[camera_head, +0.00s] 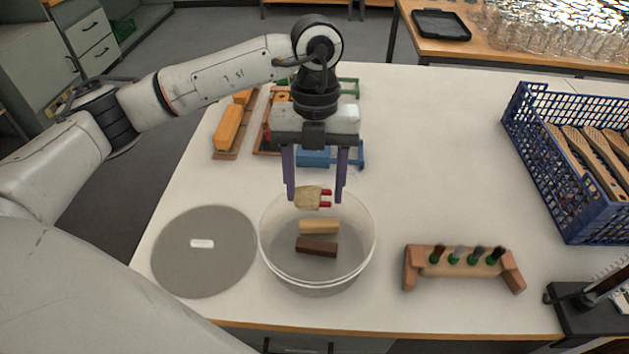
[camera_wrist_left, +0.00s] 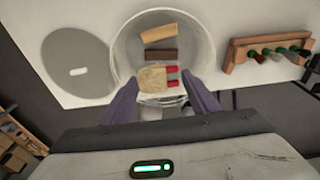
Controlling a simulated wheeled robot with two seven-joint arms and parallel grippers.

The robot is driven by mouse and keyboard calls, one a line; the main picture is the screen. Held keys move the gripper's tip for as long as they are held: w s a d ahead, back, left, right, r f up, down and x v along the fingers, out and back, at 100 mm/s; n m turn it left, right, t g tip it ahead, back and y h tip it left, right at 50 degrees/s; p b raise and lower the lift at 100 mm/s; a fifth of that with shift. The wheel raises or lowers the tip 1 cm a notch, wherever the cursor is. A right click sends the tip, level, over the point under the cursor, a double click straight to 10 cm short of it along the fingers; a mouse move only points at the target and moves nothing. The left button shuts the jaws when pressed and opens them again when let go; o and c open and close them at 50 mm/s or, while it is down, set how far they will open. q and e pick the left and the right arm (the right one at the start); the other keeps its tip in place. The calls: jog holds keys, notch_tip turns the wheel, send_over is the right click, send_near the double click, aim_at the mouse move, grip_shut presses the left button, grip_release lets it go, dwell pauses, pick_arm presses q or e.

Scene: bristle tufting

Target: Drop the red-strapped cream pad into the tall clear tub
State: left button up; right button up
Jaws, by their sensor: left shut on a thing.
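The cream pad (camera_head: 308,198) with red straps is between the fingers of my left gripper (camera_head: 315,198). The gripper is shut on it. In the left wrist view the pad (camera_wrist_left: 152,79) also shows between the fingertips, with the two red strap ends pointing right. The tall clear tub (camera_head: 365,240) stands on the table below the gripper, its mouth open. The pad is over the far part of the tub's mouth; its exact height above the rim is hard to tell. A tan block (camera_head: 320,227) and a dark brown block (camera_head: 316,247) lie inside the tub. My right gripper is not in view.
A grey round lid (camera_head: 205,265) with a white handle lies left of the tub. A wooden rack (camera_head: 462,262) with several brushes stands to the right. A blue crate (camera_head: 545,165) sits far right. Wooden trays (camera_head: 233,135) are behind the arm. The table's middle right is clear.

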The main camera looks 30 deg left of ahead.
pick_arm(q)
jog(key=shift+f+b, duration=0.3)
jog(key=shift+f, duration=0.45)
notch_tip(320, 180, down, 4)
jog(key=b, duration=0.3)
jog(key=shift+f, duration=0.2)
jog(key=o, duration=1.3)
jog(key=shift+c, duration=0.2)
jog(key=r, duration=0.3)
jog(key=w+r, duration=0.1)
jog(key=r, duration=0.6)
jog(key=shift+w+a+r+b, duration=0.15)
jog(key=shift+a+r+b, duration=0.05)
jog(key=shift+a+b, duration=0.1)
